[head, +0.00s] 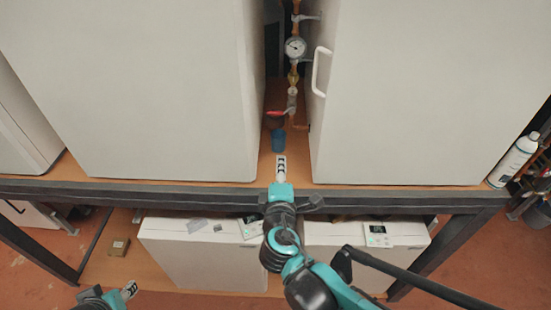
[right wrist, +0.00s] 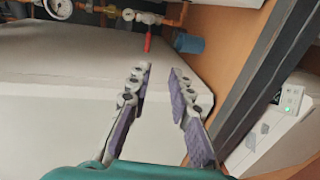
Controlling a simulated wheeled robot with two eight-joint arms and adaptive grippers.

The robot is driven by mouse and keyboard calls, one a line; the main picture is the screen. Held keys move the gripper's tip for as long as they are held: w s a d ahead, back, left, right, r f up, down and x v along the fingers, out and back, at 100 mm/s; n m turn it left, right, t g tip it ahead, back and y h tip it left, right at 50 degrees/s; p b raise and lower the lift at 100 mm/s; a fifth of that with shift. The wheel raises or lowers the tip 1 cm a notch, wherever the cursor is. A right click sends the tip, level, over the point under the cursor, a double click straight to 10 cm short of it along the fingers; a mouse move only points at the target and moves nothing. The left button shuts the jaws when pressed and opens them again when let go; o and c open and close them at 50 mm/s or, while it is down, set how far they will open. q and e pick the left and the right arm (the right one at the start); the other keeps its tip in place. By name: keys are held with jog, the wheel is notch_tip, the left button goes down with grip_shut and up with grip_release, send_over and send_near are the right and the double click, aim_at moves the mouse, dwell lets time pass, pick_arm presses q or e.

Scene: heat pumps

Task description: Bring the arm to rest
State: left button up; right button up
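My right arm (head: 283,250) reaches from the lower right to the shelf edge. Its gripper (head: 281,165) is over the shelf at the gap between two large white units, just in front of a blue cylindrical piece (head: 278,140). In the right wrist view the right gripper (right wrist: 161,70) has its two purple-padded fingers apart with nothing between them. The blue piece (right wrist: 188,42) shows beyond the fingertips. My left gripper (head: 130,290) is low at the bottom left, clear of the shelf; its finger opening is too small to tell.
White units stand left (head: 150,90) and right (head: 430,90) of the gap. A pressure gauge (head: 295,47) and copper pipe with a red-handled valve (right wrist: 148,42) are in it. A dark beam (head: 400,197) edges the shelf. A bottle (head: 514,160) stands at right. Smaller white units (head: 205,255) are below.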

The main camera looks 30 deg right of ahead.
jog(key=s+a+f+m+g+y+b, duration=0.1)
jog(key=s+f+m+g+b, duration=0.15)
jog(key=f+b, duration=0.6)
jog(key=s+f+m+g+y+b, duration=0.15)
jog(key=f+m+b, duration=0.3)
jog(key=f, duration=0.65)
jog(key=s+a+f+m+g+y+b, duration=0.1)
jog(key=a+f+m+y+b, duration=0.1)
jog(key=a+f+b, duration=0.2)
jog(key=s+a+f+m+g+y+b, duration=0.1)
jog(key=s+a+f+m+y+b, duration=0.1)
jog(key=a+f+b, duration=0.3)
notch_tip(320, 180, down, 7)
jog(key=y+b, duration=0.1)
jog(key=b, duration=0.3)
jog(key=shift+s+m+g+y+b, duration=0.2)
jog(key=shift+m+g+y+b, duration=0.1)
jog(key=shift+y, duration=0.05)
